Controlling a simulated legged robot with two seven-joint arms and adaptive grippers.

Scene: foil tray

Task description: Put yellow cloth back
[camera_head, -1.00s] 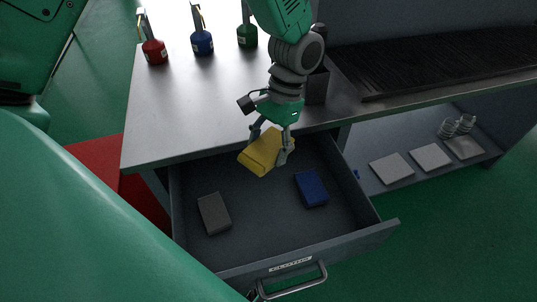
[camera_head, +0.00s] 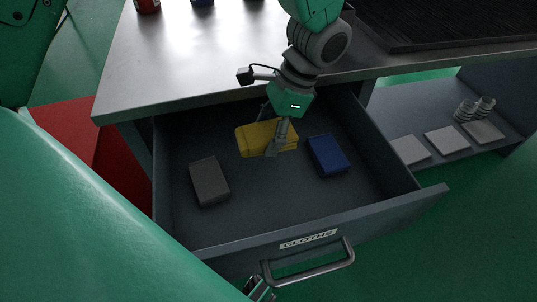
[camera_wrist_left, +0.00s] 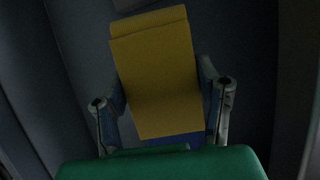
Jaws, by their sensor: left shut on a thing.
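The yellow cloth (camera_head: 262,138), a thick folded block, is inside the open drawer (camera_head: 255,215), towards its back. My left gripper (camera_head: 277,140) reaches down from above and is shut on it. In the left wrist view the yellow cloth (camera_wrist_left: 158,75) sits between the two fingers (camera_wrist_left: 165,95), with blue patches beside and below it. I cannot tell whether the cloth touches the drawer floor. A blue cloth (camera_head: 328,156) lies just right of it and a grey cloth (camera_head: 209,181) to the left. Metal finger-like parts, possibly my right gripper (camera_head: 258,288), show at the bottom edge near the handle.
The drawer front has a label reading "CLOTHS" (camera_head: 308,239) and a bar handle (camera_head: 310,262). The metal worktop (camera_head: 180,60) overhangs the drawer's back. A shelf (camera_head: 400,120) with several flat pieces is at right. The drawer's front floor is bare.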

